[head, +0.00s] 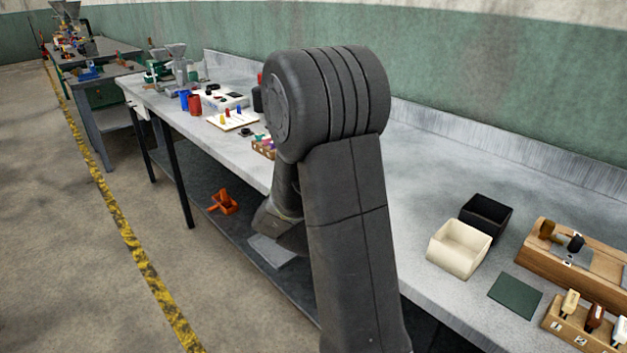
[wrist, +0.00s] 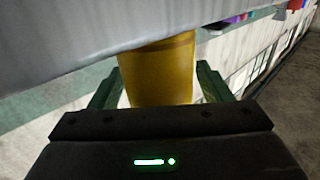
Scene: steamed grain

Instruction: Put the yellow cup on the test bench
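The yellow cup (wrist: 157,75) is between the two green fingers of my gripper (wrist: 158,72) in the wrist view. The fingertips lie close against both its sides, with no clear gap there. The cup's far end is cut off by a grey surface across the top of that view. In the head view my arm hides the gripper and the cup. My arm reaches down beside the front edge of the long grey bench (head: 420,180). I cannot tell which part is the test bench.
Beige (head: 459,248) and black (head: 486,216) bins, a green mat (head: 515,296) and wooden racks (head: 575,262) stand at the right. Blue and red cups (head: 194,104) stand farther left. An orange object (head: 223,202) lies on the lower shelf. Bare bench lies right of my arm.

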